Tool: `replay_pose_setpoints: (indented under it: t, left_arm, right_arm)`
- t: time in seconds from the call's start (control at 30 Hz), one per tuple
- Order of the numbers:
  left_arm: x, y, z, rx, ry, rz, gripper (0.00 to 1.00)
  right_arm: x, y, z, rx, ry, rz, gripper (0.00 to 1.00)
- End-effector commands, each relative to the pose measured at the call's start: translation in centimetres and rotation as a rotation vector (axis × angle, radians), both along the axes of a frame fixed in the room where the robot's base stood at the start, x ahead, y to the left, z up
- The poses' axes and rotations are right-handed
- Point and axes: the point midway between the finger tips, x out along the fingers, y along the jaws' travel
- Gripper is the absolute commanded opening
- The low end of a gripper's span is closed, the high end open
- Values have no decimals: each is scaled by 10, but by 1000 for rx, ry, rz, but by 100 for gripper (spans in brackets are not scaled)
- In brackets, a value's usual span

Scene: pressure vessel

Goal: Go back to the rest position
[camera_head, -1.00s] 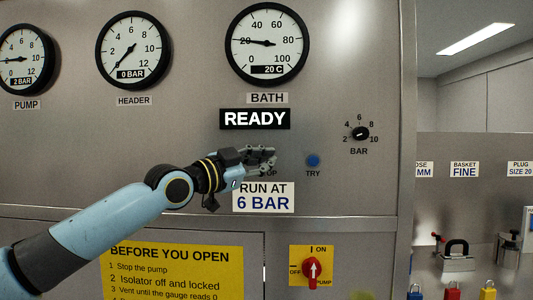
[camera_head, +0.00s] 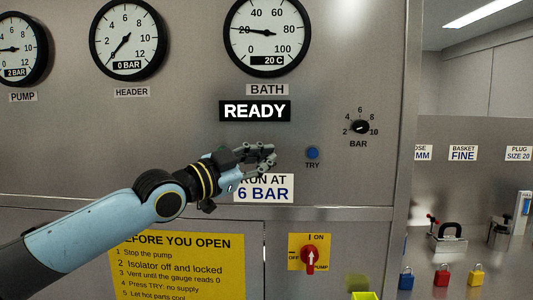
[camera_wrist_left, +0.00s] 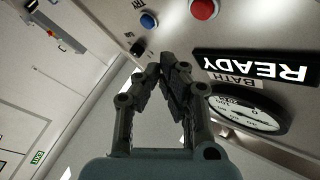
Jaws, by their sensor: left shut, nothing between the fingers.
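My left gripper (camera_head: 268,156) is in front of the steel panel (camera_head: 190,130), just left of the blue TRY button (camera_head: 312,153) and below the READY sign (camera_head: 255,111). Its fingers are shut with nothing between them, as the left wrist view (camera_wrist_left: 165,68) also shows. It covers part of the RUN AT 6 BAR label (camera_head: 264,190). In the left wrist view a red button (camera_wrist_left: 204,8) and the blue button (camera_wrist_left: 149,20) show beyond the fingers. My right gripper is in neither view.
The BAR knob (camera_head: 360,127) is right of the TRY button. A red switch (camera_head: 310,257) sits lower on the panel, beside the yellow notice (camera_head: 178,268). At right, red, blue and yellow padlocks (camera_head: 446,275) stand near a black-handled item (camera_head: 450,235).

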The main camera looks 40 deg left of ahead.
Motion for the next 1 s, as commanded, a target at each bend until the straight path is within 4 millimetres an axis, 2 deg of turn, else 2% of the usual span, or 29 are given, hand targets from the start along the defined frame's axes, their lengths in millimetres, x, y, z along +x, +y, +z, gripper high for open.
replay_pose_setpoints:
  t: [0.4, 0.47, 0.53, 0.57, 0.67, 0.7, 0.77, 0.8, 0.87, 0.9, 0.97, 1.0]
  left_arm:
    - [0, 0, 0, 0, 0, 0, 0]
    - [-1, 0, -6, 0, 4, 0, 0]
    - [-3, -2, -26, -13, 18, 1, 0]
    - [-4, -4, -40, -27, 27, 2, 0]
    - [-4, 3, -104, -69, 97, 35, 0]
    - [-4, 8, -136, -82, 135, 57, 0]
    - [-6, 17, -187, -97, 198, 94, 0]
    - [-8, 22, -220, -109, 241, 118, 0]
    - [-14, 30, -270, -125, 308, 153, 0]
    - [-20, 34, -303, -136, 352, 176, 0]
    - [-31, 39, -353, -151, 421, 209, 0]
    - [-39, 42, -385, -162, 467, 230, 0]
  right_arm:
    - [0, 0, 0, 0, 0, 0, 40]
    - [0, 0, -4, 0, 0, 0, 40]
    - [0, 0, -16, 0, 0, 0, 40]
    - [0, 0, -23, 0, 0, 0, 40]
    - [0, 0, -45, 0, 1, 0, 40]
    - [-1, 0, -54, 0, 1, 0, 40]
    - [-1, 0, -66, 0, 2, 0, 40]
    - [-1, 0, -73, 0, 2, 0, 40]
    - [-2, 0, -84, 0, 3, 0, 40]
    - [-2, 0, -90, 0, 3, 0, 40]
    - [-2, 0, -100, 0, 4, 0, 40]
    - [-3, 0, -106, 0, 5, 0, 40]
